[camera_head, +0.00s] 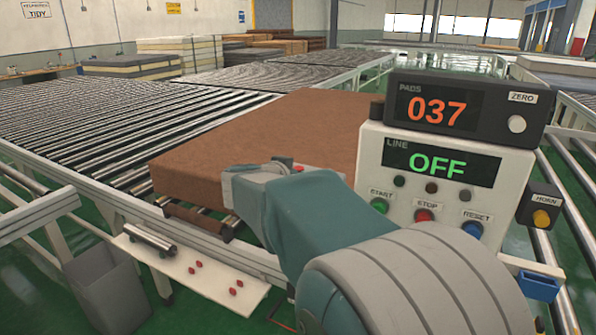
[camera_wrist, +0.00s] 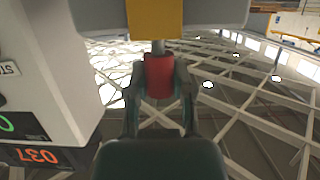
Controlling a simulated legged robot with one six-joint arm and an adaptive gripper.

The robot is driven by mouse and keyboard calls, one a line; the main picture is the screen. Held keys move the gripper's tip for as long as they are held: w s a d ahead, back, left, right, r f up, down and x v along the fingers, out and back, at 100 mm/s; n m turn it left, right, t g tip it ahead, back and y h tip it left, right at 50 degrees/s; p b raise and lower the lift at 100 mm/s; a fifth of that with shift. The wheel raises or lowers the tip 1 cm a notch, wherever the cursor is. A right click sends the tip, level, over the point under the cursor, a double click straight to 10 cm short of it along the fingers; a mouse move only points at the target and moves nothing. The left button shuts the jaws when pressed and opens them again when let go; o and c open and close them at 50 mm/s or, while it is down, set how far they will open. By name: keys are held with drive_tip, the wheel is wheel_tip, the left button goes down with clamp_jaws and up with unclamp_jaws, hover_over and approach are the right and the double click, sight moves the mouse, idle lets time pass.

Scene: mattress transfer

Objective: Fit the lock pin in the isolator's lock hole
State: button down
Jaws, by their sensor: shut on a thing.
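In the wrist view my gripper (camera_wrist: 159,66) is shut on the red body of the lock pin (camera_wrist: 159,82). The pin's thin grey shaft points up in the picture, to the lower edge of a yellow block with grey parts on both sides, which looks like the isolator (camera_wrist: 155,18). The shaft's tip meets or passes behind that edge. I cannot tell whether it is in the lock hole, as the hole is hidden. In the head view my arm reaches forward to the left of the control box, and the fingers and pin cannot be made out clearly.
The control box (camera_head: 388,192) stands close to my arm, with displays reading 037 and OFF. A brown mattress (camera_head: 235,140) lies on the roller conveyor (camera_head: 90,125). A white shelf (camera_head: 205,280) holds a metal cylinder (camera_head: 152,239) and small red pieces, beside a grey bin (camera_head: 108,285).

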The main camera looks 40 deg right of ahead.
drive_tip(key=shift+f, duration=0.6)
drive_tip(key=shift+c, duration=2.1)
unclamp_jaws()
drive_tip(key=v, duration=1.2)
